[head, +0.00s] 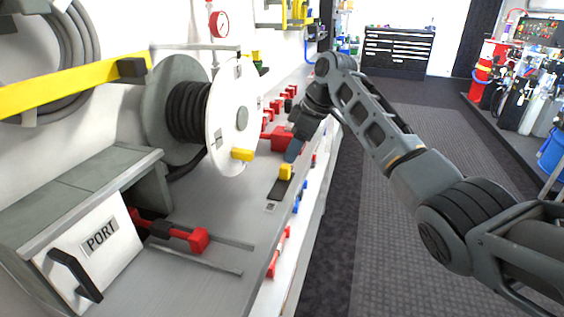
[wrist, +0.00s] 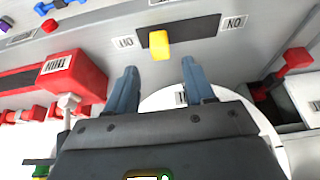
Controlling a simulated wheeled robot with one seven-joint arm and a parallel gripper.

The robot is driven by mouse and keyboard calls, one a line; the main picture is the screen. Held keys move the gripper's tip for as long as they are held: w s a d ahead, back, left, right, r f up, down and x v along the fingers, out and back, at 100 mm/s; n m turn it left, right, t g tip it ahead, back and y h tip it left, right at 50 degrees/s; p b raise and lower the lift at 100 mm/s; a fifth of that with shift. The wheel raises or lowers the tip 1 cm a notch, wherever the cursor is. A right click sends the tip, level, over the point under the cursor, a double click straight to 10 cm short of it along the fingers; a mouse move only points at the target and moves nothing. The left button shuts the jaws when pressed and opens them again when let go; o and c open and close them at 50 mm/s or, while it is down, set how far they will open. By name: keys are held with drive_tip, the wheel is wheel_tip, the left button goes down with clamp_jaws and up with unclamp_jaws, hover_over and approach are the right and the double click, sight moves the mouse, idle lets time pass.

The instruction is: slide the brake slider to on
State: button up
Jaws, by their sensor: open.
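The brake slider is a yellow knob (head: 286,172) on a short black track (head: 279,190) on the grey panel top. In the head view it stands at the track's far end. In the wrist view the yellow knob (wrist: 160,45) is near the left end of the black track (wrist: 200,33). A small label sits beyond each end; their lettering is hard to read. My gripper (head: 292,152) is open and empty. In the wrist view its two fingers (wrist: 158,78) point toward the knob, one to each side, with the fingertips apart from it.
A white hose reel (head: 236,115) with a yellow handle (head: 242,154) stands left of the track. A red block (wrist: 75,80) lies left of my fingers in the wrist view. The aisle floor at right is clear.

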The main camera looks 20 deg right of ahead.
sight(285, 166)
drive_tip(key=x, duration=0.7)
drive_tip(key=shift+s, duration=0.1)
drive_tip(key=shift+d, duration=0.1)
clamp_jaws()
idle(0.4)
